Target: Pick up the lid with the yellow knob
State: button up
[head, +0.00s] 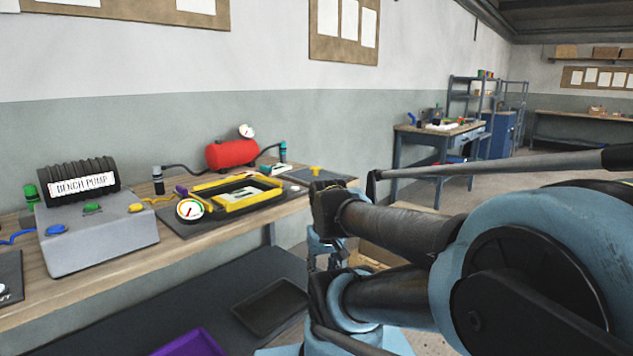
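I cannot make out the fingers of my gripper in this view.
A yellow-framed mould (205,205) with a round gauge (190,209) lies on a dark mat left of the knob. Behind are a red tank (231,154) and hose. A grey bench pump (100,236) stands at left. A black tray (270,306) and purple bin (192,343) sit below.

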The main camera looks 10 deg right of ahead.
aim_at(305, 176)
jog(key=k, duration=1.05)
jog(key=z, duration=1.05)
jog(key=i, duration=2.1)
jog(key=u, duration=0.55)
